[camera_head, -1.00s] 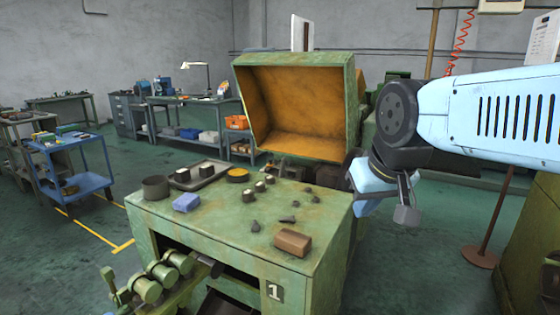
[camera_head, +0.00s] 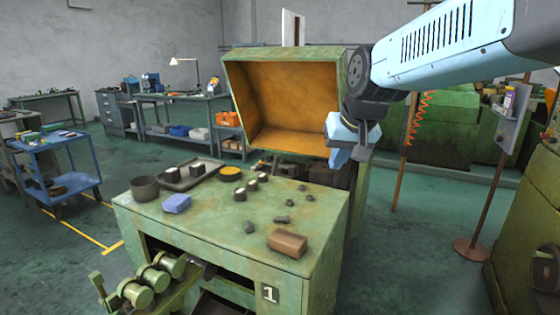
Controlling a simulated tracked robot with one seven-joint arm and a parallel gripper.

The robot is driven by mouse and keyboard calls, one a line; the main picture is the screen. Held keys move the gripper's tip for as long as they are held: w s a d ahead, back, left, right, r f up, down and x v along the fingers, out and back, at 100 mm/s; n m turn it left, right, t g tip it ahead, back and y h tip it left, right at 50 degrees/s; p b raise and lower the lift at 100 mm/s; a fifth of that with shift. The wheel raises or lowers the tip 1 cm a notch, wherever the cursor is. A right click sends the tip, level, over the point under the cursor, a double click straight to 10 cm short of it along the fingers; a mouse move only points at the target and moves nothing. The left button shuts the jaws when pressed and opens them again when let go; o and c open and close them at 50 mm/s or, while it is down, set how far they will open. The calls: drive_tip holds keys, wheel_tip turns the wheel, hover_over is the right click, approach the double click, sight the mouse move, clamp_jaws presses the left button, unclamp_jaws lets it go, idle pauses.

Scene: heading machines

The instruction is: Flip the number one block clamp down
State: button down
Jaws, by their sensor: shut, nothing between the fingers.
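The green machine (camera_head: 200,222) has a white number 1 plate (camera_head: 270,293) on its front. Its hood (camera_head: 290,100), green outside and orange inside, stands raised with its open side facing me. Which part is the block clamp I cannot tell for sure; dark mechanism parts (camera_head: 310,173) show below the hood's lower edge. My gripper (camera_head: 339,158) is pale blue and points down beside the hood's lower right corner, overlapping it in the picture. The gripper is shut and holds nothing. Whether it touches the hood I cannot tell.
On the machine top lie a brown block (camera_head: 287,242), a blue block (camera_head: 176,203), a round dark bowl (camera_head: 144,188), a tray (camera_head: 190,177) and several small dark parts. Green rollers (camera_head: 150,280) stick out at the front left. A stand (camera_head: 476,248) is at right.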

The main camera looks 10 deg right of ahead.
drive_tip(key=w+m, duration=0.1)
drive_tip(key=w, duration=1.2)
drive_tip(key=w+d+f+m, duration=0.1)
drive_tip(key=w+f, duration=0.3)
drive_tip(key=w, duration=0.5)
drive_tip(key=w+d+f+m+t, duration=0.1)
drive_tip(key=w+f, duration=0.3)
drive_tip(key=w, duration=0.6)
drive_tip(key=w+d+f+m+y, duration=0.1)
drive_tip(key=w+f, duration=0.4)
drive_tip(key=w, duration=0.5)
drive_tip(key=shift+w+d+m+t, duration=0.15)
drive_tip(key=shift+d+m+t, duration=0.15)
drive_tip(key=shift+d+m, duration=0.4)
drive_tip(key=shift+f, duration=0.1)
drive_tip(key=w+a+f, duration=0.4)
drive_tip(key=w+f, duration=0.3)
drive_tip(key=w, duration=0.1)
drive_tip(key=shift+w+a, duration=0.25)
